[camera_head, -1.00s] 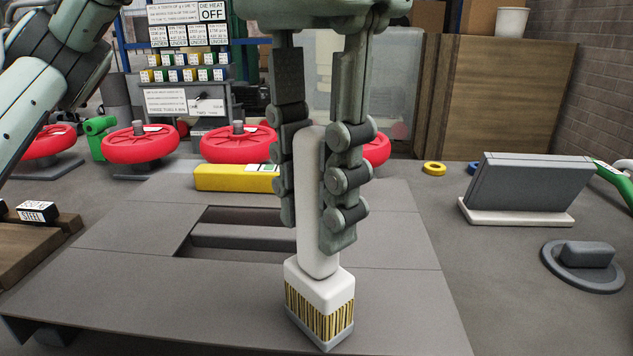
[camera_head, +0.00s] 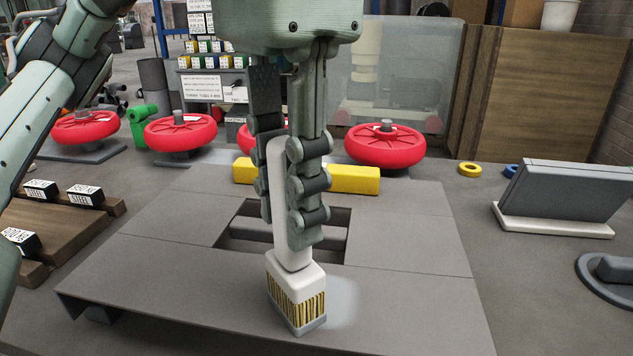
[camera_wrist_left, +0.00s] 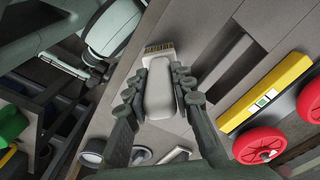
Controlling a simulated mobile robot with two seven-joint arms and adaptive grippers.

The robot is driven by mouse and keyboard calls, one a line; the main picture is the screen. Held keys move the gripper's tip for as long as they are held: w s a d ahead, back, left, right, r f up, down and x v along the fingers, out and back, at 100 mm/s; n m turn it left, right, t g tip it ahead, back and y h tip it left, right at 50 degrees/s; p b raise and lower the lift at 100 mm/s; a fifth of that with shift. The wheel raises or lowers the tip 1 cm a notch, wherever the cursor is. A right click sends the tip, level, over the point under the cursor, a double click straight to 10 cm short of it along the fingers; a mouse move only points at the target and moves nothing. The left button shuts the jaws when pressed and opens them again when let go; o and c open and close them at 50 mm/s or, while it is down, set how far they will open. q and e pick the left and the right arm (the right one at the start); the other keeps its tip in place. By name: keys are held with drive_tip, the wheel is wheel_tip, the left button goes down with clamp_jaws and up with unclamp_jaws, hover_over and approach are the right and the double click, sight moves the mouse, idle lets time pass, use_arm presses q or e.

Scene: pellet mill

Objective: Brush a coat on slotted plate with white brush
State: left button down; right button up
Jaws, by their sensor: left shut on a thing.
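The white brush (camera_head: 295,250) hangs upright, bristles down, in my left gripper (camera_head: 287,228), which is shut on its handle. Its yellow-brown bristles touch or hover just above the near part of the grey slotted plate (camera_head: 410,290); I cannot tell which. A pale, lighter patch (camera_head: 341,302) lies on the plate just right of the bristles. The plate's rectangular slot (camera_head: 325,215) is behind the brush, partly hidden by the gripper. In the left wrist view, the brush (camera_wrist_left: 160,92) sits between the fingers, bristles over the plate. My right gripper is not in view.
A yellow bar (camera_head: 353,179) lies along the plate's far edge. Red handwheels (camera_head: 384,147) stand behind. Wooden racks with labelled blocks (camera_head: 70,225) are at left. A tilted grey panel on a white base (camera_head: 555,222) stands right. The plate's right side is clear.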

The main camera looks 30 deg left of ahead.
use_arm(q)
drive_tip(key=s+a+p, duration=0.1)
drive_tip(key=s+a, duration=0.1)
drive_tip(key=a, duration=1)
drive_tip(key=shift+a, duration=0.4)
idle(0.4)
drive_tip(key=shift+d, duration=0.15)
drive_tip(key=w+d, duration=0.2)
drive_tip(key=d, duration=0.6)
drive_tip(key=w+d, duration=0.3)
drive_tip(key=d, duration=0.5)
drive_tip(key=shift+d, duration=0.4)
idle(0.9)
idle(0.4)
